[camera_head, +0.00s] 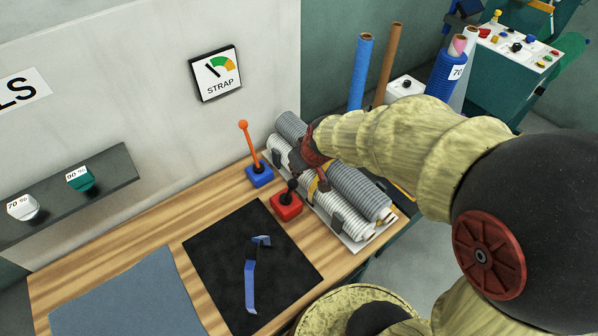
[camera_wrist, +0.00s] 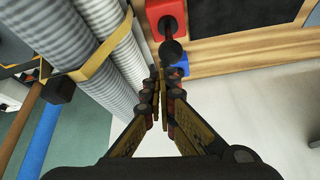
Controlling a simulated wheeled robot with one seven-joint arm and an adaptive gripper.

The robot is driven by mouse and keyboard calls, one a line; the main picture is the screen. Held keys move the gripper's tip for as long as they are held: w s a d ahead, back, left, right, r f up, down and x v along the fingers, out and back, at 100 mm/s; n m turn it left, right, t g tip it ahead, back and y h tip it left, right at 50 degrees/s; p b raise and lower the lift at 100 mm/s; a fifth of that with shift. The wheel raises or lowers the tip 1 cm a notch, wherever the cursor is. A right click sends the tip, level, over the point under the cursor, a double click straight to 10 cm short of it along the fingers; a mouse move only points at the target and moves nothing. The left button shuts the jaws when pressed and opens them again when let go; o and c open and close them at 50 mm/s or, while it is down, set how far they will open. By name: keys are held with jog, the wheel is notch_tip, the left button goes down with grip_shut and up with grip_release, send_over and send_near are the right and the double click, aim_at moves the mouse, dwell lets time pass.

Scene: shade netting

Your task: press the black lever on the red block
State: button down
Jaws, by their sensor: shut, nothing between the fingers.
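The red block (camera_head: 286,208) stands on the wooden table beside the grey rolls, with its short black lever (camera_head: 291,188) rising from its top. In the wrist view the red block (camera_wrist: 166,14) is at the top, and the lever's round black knob (camera_wrist: 171,50) is just beyond my fingertips. My gripper (camera_head: 296,167) is shut and empty, close above the lever in the head view. In the wrist view its fingers (camera_wrist: 158,78) meet near the knob. I cannot tell whether they touch it.
A blue block (camera_head: 259,175) with a tall orange lever stands behind the red one. Strapped grey rolls (camera_head: 350,185) lie close on the right. A wall (camera_head: 150,90) rises behind the table.

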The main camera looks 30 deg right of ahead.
jog(key=s+d+r+p, duration=0.1)
jog(key=s+r+p, duration=0.1)
jog(key=s+r, duration=0.4)
jog(key=shift+s+r+p, duration=0.25)
jog(key=shift+r+p, duration=0.05)
jog(key=shift+r, duration=0.3)
jog(key=shift+d, duration=0.1)
jog(key=s+a+r, duration=0.6)
jog(key=s+r, duration=0.5)
jog(key=s, duration=0.1)
jog(key=shift+a, duration=0.25)
dwell(2.9)
